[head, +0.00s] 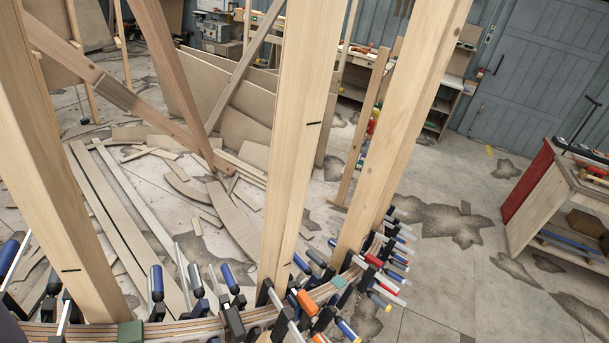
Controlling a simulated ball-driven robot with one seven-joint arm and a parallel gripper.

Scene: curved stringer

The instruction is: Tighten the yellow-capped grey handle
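A curved laminated wooden stringer (180,330) runs along the bottom and bends up to the right, lined with several clamps. Small yellow ends show among the clamp handles at the lower right. One is on a handle (379,301) near the outer side of the bend, but its body is too small to tell as grey for sure. Another yellow end is on a blue handle (347,330) at the bottom edge. My gripper is not in view, so its distance from the handles cannot be told.
Tall wooden posts (295,130) and (400,120) rise beside the stringer and block parts of the view. Boards and offcuts (110,200) litter the floor at left. A red-sided workbench (530,185) stands at right. Concrete floor (460,280) between stringer and workbench is clear.

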